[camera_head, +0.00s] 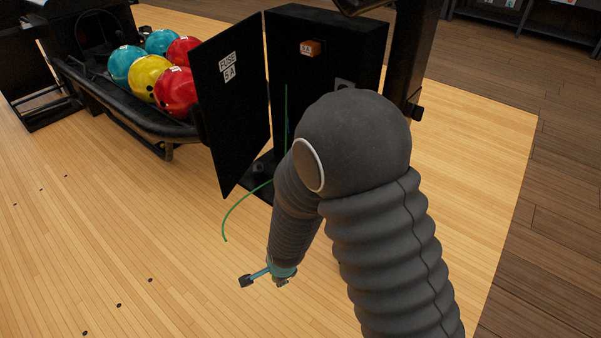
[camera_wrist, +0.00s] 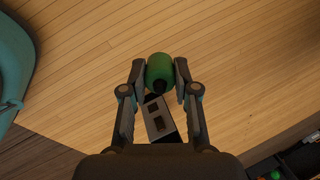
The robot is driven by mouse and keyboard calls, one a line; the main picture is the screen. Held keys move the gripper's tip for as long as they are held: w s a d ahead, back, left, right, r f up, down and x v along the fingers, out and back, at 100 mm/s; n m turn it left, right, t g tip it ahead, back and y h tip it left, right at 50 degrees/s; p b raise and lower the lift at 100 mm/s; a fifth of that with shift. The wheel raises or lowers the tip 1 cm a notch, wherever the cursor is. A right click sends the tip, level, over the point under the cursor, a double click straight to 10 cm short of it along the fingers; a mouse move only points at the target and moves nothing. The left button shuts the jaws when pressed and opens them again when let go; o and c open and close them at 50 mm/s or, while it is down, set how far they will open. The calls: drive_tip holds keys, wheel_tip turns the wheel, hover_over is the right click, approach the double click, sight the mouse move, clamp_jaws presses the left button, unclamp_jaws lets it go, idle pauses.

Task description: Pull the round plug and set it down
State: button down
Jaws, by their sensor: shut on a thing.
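In the wrist view, my gripper (camera_wrist: 161,72) is shut on a round green plug (camera_wrist: 160,67), held between its two fingertips above the wooden floor. A small grey block with dark slots (camera_wrist: 158,117) shows tilted between the fingers, behind the plug; I cannot tell whether it is part of the gripper. In the head view, my gripper (camera_head: 263,279) hangs low over the floor, in front of the black cabinet; the plug cannot be made out there. A green cord (camera_head: 236,209) curves out from the cabinet and ends in the air or on the floor, I cannot tell which.
The black cabinet (camera_head: 325,22) stands open, with its door (camera_head: 233,115) labelled FUSE 5 A swung left. An orange block (camera_head: 310,47) is inside. The ball return (camera_head: 130,122) with several balls is at the left. The light wooden floor at front left is clear.

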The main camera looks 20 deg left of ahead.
drive_tip(key=w+a+r+n+g+h, duration=0.1)
drive_tip(key=w+a+r+n, duration=0.1)
drive_tip(key=r, duration=0.6)
drive_tip(key=w+a+r+n+g, duration=0.1)
drive_tip(key=w+a+r, duration=0.1)
drive_tip(key=r, duration=0.5)
drive_tip(key=w+d+r+n+h+p, duration=0.1)
drive_tip(key=w+d+r+p, duration=0.1)
drive_tip(key=w+d+r, duration=0.7)
drive_tip(key=shift+w+a+f+b, duration=0.15)
drive_tip(key=shift+a+f+b, duration=0.15)
drive_tip(key=shift+f+b, duration=0.65)
drive_tip(key=shift+w+a+f+b, duration=0.1)
drive_tip(key=shift+a+f+b, duration=0.15)
drive_tip(key=shift+f+b, duration=0.6)
drive_tip(key=shift+w+a+f+b, duration=0.15)
drive_tip(key=shift+a+f+b, duration=0.3)
drive_tip(key=shift+b, duration=0.85)
drive_tip(key=shift+d+f, duration=0.15)
drive_tip(key=shift+f, duration=0.35)
drive_tip(key=c, duration=0.8)
unclamp_jaws()
drive_tip(key=shift+r, duration=0.1)
